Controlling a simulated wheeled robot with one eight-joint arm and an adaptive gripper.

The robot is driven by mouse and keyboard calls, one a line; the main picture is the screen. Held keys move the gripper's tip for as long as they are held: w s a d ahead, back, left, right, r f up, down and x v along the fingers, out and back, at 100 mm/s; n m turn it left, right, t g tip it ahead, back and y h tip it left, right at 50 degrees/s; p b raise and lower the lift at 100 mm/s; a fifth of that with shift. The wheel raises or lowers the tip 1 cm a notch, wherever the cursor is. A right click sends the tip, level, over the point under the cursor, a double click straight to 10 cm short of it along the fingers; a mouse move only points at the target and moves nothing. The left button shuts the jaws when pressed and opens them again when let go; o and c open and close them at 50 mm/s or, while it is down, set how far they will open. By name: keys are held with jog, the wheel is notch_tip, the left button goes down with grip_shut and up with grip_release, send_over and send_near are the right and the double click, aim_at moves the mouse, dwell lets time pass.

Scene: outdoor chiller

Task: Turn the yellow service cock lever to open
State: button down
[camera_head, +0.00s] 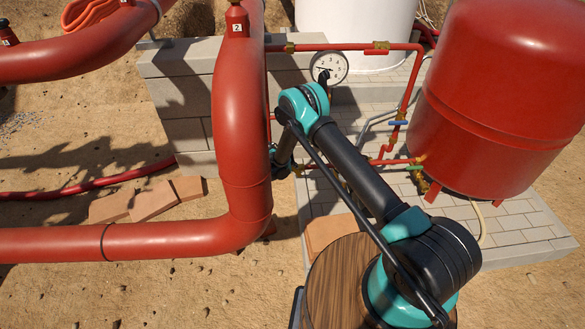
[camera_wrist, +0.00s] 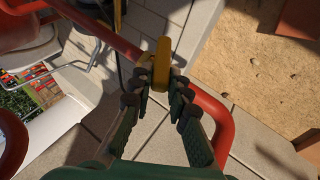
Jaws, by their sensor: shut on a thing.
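The yellow service cock lever (camera_wrist: 161,62) shows in the wrist view, upright in the picture, with a thin red pipe (camera_wrist: 112,36) passing by it. My gripper (camera_wrist: 161,80) is shut on the lever, its two dark fingertips on either side of the lever's lower part. The fingertips hide that part and the cock body beneath. In the head view, my arm and the thick red pipe (camera_head: 240,130) hide the gripper's fingers, and I cannot make out the yellow lever there.
A pressure gauge (camera_head: 329,67) stands beside my arm. A blue lever (camera_head: 397,123) and a green lever (camera_head: 414,167) sit on thin pipes near the large red tank (camera_head: 492,100). Grey block walls (camera_head: 185,95) stand behind. Open sandy ground lies at the left.

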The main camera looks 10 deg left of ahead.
jog(key=c, duration=1.4)
grip_release()
jog(key=shift+c, duration=0.2)
jog(key=v, duration=0.7)
jog(key=shift+s+r, duration=0.2)
jog(key=shift+a, duration=0.1)
jog(key=shift+c, duration=0.3)
